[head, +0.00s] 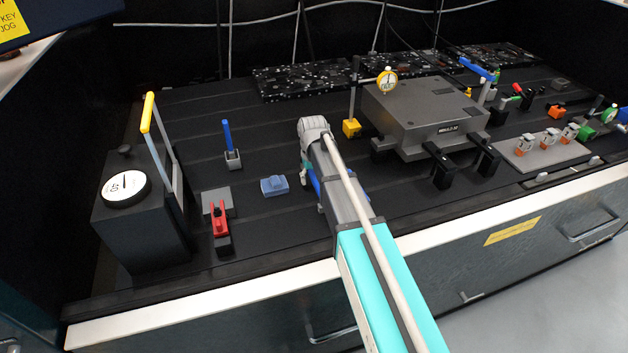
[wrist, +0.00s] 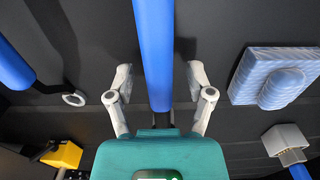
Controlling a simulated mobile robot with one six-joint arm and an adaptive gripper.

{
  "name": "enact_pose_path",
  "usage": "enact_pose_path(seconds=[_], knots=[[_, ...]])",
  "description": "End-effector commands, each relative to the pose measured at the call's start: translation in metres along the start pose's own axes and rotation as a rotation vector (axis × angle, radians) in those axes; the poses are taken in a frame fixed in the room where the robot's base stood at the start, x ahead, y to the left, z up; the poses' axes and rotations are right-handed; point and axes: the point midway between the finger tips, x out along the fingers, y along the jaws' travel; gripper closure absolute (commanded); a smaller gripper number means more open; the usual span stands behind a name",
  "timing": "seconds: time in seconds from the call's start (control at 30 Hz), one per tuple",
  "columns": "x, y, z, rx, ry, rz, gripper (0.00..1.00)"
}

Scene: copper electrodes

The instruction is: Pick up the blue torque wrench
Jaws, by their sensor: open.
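My gripper (wrist: 160,97) is open, its two fingers on either side of a long blue bar in the wrist view. This bar, seemingly the blue torque wrench (wrist: 155,45), runs from the top edge down between the fingers and ends in a dark shaft. I see gaps between bar and fingers; its lower end is hidden behind my gripper's body. In the head view my gripper (head: 314,128) is over the middle of the dark bench, and a strip of blue (head: 316,184) shows beside my arm. My arm hides the rest.
A second blue handle with a metal ring end (wrist: 74,99) lies left in the wrist view. A blue block (head: 274,185), a grey holder with an upright blue handle (head: 228,138), a yellow block (head: 351,127) and a large grey mould (head: 425,110) stand nearby.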

Motion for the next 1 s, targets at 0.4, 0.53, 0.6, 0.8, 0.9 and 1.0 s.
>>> enact_pose_path(seconds=[0.4,0.53,0.6,0.8,0.9,1.0], knots=[[0.0,0.0,0.0,0.0,0.0,0.0,0.98],[0.0001,0.0,0.0,0.0,0.0,0.0,1.0],[0.0001,0.0,0.0,0.0,0.0,0.0,1.0],[-0.0001,0.0,0.0,0.0,0.0,0.0,1.0],[-0.0008,0.0,0.0,0.0,0.0,0.0,1.0],[-0.0026,0.0,0.0,0.0,0.0,0.0,1.0]])
